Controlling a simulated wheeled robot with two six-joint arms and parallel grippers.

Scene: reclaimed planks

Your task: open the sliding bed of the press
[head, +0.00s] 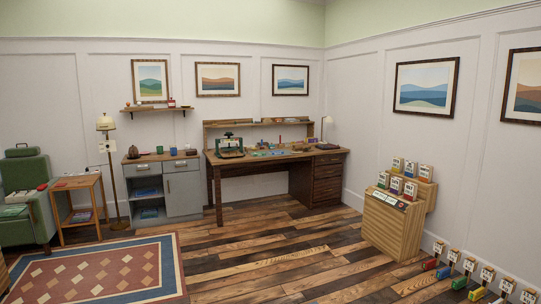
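A small dark green press (229,146) stands on the left end of the wooden desk (278,157), against the back wall and some way off. It has an upright frame over a low base. It is too small here to tell whether its sliding bed is in or out. Neither of my grippers shows in the head view.
A grey cabinet (183,192) stands left of the desk, beside a floor lamp (107,170), a side table (79,183) and a green armchair (30,190). A wooden stand (385,226) and several small items line the right. Open plank floor (265,255) lies before the desk.

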